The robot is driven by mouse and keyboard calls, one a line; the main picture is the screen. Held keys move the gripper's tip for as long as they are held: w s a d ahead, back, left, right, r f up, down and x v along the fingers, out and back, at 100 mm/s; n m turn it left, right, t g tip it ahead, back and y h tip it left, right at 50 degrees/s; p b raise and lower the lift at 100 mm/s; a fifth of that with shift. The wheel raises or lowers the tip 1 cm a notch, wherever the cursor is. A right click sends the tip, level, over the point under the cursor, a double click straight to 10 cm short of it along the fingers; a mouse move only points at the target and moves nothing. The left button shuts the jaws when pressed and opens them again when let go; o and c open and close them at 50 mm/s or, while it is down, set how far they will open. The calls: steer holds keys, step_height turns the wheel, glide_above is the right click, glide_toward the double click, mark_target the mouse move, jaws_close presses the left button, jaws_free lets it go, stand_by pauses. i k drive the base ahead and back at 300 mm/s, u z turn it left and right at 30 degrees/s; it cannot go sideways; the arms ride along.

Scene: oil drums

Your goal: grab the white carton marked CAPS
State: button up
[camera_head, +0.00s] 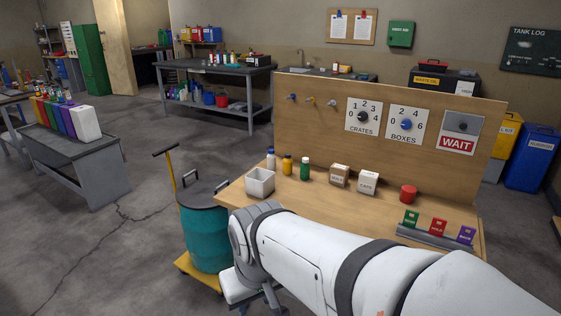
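The white carton marked CAPS (367,183) stands upright on the wooden workbench (315,205), right of the middle of the view. A brown carton (339,175) stands close to its left. My white arm crosses the lower right of the view in front of the bench. My gripper (262,303) hangs low at the bottom edge, below and to the left of the carton and well apart from it. It is partly cut off, and its fingers are too unclear to tell open from shut.
A white open box (260,181), a yellow bottle (287,165) and a green bottle (305,168) stand on the bench's left. A red tin (408,194) stands right of the carton. A teal drum (204,235) on a yellow trolley stands left of the bench. A panel rises behind.

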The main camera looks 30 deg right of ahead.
mark_target(367, 180)
steer(key=z, duration=0.5)
steer(key=i, duration=1.2)
steer(key=z, duration=1.1)
steer(key=i, duration=0.4)
steer(key=z, duration=0.2)
steer(key=k, duration=0.8)
steer(key=z, duration=0.2)
steer(key=i, duration=0.85)
steer(key=u, duration=0.05)
